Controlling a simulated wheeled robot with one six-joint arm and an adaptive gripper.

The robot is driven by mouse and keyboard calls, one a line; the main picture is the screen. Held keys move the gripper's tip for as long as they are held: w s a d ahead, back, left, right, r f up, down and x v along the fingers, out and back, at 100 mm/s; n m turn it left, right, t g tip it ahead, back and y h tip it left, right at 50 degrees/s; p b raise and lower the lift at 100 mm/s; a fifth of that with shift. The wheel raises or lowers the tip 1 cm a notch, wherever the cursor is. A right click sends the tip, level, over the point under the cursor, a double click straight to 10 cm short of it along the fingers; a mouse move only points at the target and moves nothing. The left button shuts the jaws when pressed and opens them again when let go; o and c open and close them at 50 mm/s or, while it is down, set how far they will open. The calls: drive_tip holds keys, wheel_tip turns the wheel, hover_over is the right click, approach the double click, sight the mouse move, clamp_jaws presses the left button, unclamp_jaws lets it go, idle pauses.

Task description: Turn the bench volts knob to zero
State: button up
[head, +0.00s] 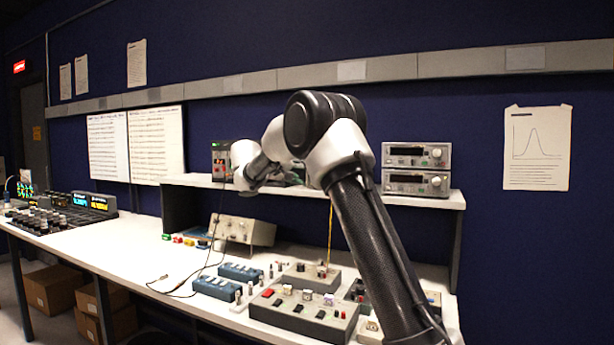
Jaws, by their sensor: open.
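No knob in the head view carries a label I can read, so I cannot tell which one is the bench volts knob. Two stacked grey instruments with dark displays stand on the shelf's right: the upper instrument (417,155) and the lower instrument (416,183). Each has a pale round knob at its right: the upper knob (436,153) and the lower knob (436,181). Their settings are too small to read. My gripper (288,179) is small and partly hidden by my forearm, near shelf height, left of both instruments. It is open, and I see nothing held.
The raised shelf (457,201) stands on a white bench (125,250). Grey control boxes (300,318), blue boxes (241,272) and a beige instrument (243,230) with a black lead crowd the bench. A small device (220,160) stands on the shelf's left.

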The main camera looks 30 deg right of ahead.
drive_tip(key=x, duration=0.4)
clamp_jaws()
